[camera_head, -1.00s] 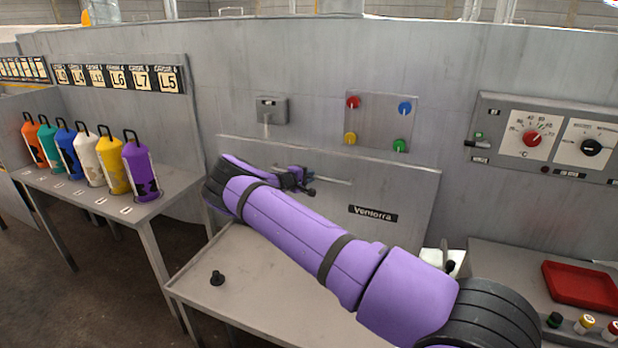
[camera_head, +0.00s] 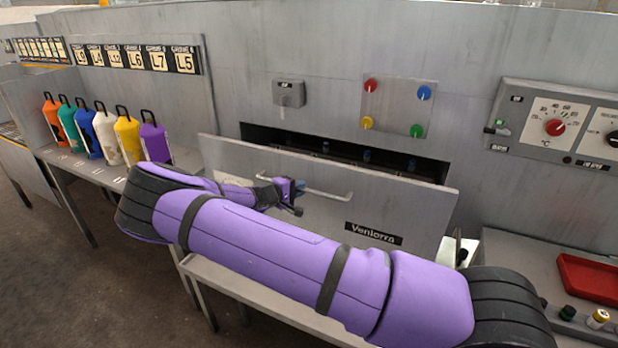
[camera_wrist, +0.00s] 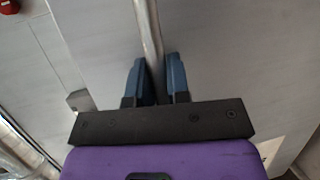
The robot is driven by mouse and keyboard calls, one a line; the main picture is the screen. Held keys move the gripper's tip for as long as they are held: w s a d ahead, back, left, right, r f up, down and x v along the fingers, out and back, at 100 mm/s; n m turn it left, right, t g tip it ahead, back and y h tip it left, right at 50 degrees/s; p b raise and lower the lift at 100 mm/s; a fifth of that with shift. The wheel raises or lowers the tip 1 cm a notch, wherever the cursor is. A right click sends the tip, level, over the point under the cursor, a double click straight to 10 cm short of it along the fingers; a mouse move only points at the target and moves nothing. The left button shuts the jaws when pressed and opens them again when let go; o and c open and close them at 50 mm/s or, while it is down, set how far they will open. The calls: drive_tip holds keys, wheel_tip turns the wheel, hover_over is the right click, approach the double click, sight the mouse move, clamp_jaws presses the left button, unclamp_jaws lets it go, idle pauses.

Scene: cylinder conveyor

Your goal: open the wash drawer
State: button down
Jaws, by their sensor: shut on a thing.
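The wash drawer (camera_head: 420,208) has a grey front with a "Ventorra" label and stands partly pulled out from the machine wall. A dark gap shows behind its top edge, with several small dark pegs (camera_head: 367,156) inside. Its metal bar handle (camera_head: 325,193) runs across the front. In the wrist view the blue fingertips (camera_wrist: 156,80) sit on either side of the handle bar (camera_wrist: 147,30). My arm hides the lower left of the drawer front.
A grey bench (camera_head: 262,295) lies below the drawer. Several coloured bottles (camera_head: 103,135) stand on a side table at left. A panel with coloured knobs (camera_head: 397,105) is above the drawer. A red tray (camera_head: 590,280) and small bottles are at right.

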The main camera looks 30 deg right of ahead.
drive_tip(key=s+a, duration=1.4)
drive_tip(key=a, duration=0.5)
drive_tip(key=shift+s, duration=0.4)
drive_tip(key=c, duration=1.1)
unclamp_jaws()
drive_tip(key=shift+a, duration=0.1)
drive_tip(key=v, duration=1)
drive_tip(key=shift+a, duration=0.3)
drive_tip(key=shift+d+r, duration=0.1)
